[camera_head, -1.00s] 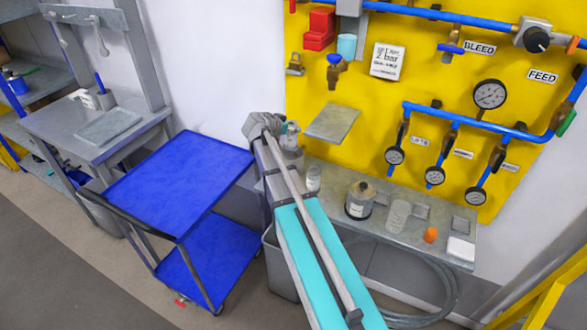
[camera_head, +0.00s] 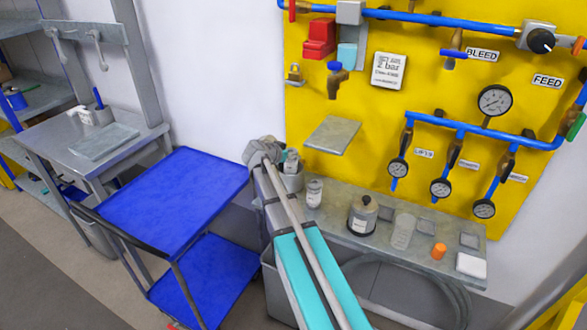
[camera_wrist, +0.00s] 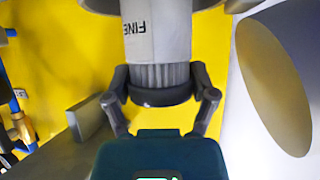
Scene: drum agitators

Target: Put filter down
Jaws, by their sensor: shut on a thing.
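In the wrist view my gripper (camera_wrist: 162,98) is shut on a grey and white cylinder, the filter (camera_wrist: 157,45), with "FINE" printed upside down on its label. The fingers clasp its dark collar below a ribbed band. In the head view the filter appears as a small grey-topped, labelled cylinder (camera_head: 291,161) beside the end of my arm, over the left end of the grey shelf (camera_head: 345,237). My gripper is largely hidden there behind my arm. I cannot tell whether the filter touches anything beneath it.
The shelf holds a small bottle (camera_head: 314,193), a dark-topped canister (camera_head: 362,214), a clear ribbed cup (camera_head: 402,231), an orange cap (camera_head: 439,251) and a white box (camera_head: 471,265). A yellow panel (camera_head: 310,95) with gauges and blue pipes rises behind. A blue cart (camera_head: 175,200) stands left.

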